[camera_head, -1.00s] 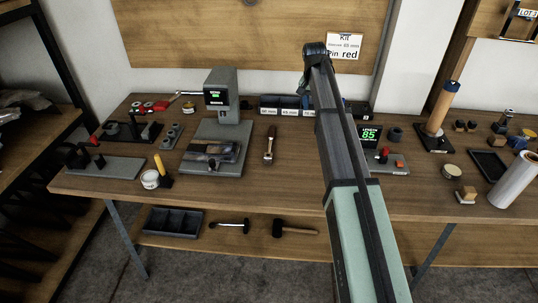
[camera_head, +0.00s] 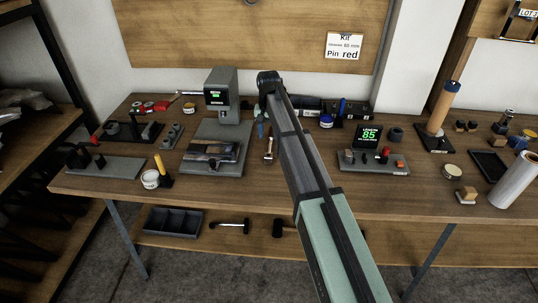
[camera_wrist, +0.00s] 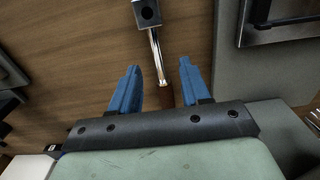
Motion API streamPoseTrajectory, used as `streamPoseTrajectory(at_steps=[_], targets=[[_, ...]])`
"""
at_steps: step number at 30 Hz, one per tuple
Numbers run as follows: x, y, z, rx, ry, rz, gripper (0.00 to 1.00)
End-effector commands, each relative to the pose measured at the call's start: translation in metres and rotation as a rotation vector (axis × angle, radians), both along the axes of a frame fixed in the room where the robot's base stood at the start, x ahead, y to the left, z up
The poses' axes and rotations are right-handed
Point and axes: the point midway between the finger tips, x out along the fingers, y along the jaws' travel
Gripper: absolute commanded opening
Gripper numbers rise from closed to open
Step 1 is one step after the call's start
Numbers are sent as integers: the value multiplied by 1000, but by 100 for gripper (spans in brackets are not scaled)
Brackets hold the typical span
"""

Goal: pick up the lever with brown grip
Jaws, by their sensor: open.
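The lever lies on the wooden workbench, its metal shaft (camera_head: 268,146) toward the front edge in the head view. In the wrist view its square metal head (camera_wrist: 147,12) is at the top, and its bright shaft (camera_wrist: 156,52) runs down to the brown grip (camera_wrist: 165,95). My gripper (camera_wrist: 159,67) is open, with its blue fingers on either side of the shaft and grip and nothing held. In the head view my gripper (camera_head: 262,128) is over the lever's far end, partly hiding it. Its height above the bench is hard to tell.
A grey press-like device (camera_head: 221,95) with a wide base (camera_head: 214,168) stands close to the left of the lever. A console reading 85 (camera_head: 368,138) is to the right. Bare bench (camera_head: 240,192) lies in front.

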Motion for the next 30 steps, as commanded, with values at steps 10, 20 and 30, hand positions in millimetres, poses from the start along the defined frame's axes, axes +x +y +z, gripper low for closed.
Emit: streamPoseTrajectory(at_steps=[10, 20, 30], targets=[[0, -1, -18, 0, 0, -1, 46], [2, -5, -57, 0, 0, 0, 46], [2, -5, -66, 1, -1, -1, 46]])
